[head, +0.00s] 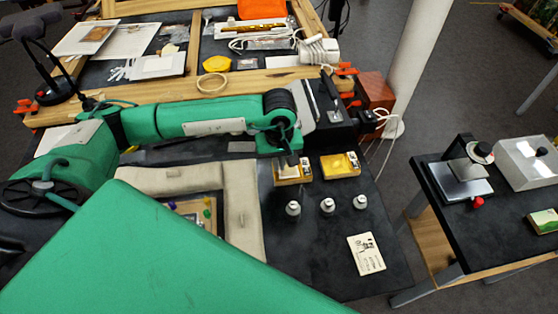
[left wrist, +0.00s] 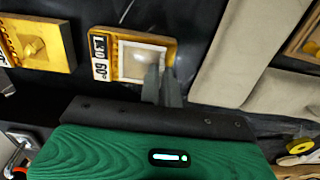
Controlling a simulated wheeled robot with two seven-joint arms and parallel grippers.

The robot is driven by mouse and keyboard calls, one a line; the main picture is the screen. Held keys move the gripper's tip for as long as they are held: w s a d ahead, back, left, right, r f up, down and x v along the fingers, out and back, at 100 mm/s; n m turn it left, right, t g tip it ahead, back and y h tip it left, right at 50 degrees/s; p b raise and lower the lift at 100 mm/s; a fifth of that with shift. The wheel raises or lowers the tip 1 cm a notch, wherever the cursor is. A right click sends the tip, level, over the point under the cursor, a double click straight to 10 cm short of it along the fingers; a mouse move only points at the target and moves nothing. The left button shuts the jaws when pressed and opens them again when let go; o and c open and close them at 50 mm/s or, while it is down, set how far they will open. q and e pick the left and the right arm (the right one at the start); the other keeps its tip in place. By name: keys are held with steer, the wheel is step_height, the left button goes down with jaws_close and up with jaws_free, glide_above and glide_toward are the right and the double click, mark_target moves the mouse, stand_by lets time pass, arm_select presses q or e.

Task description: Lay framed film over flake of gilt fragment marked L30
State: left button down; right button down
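The gilt fragment marked L30 (left wrist: 128,33) lies flat on the dark table, with its label at the left end in the left wrist view. In the head view this fragment (head: 281,180) is partly under my left gripper (head: 291,161). The framed film (left wrist: 142,60), a pale square frame with a clear grey middle, is over the fragment's face; whether it touches cannot be told. My left gripper (left wrist: 162,84) has its fingers close together at the frame's right edge and appears shut on it. The flake under the film cannot be made out. My right gripper is not in view.
A second gilt fragment (head: 340,166) lies to the right. Several small white-capped bottles (head: 327,205) stand in front, near a printed card (head: 366,254). The dark table is clear around the bottles.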

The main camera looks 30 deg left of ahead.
arm_select(q)
steer(key=shift+f, duration=0.15)
steer(key=c, duration=1.6)
jaws_free()
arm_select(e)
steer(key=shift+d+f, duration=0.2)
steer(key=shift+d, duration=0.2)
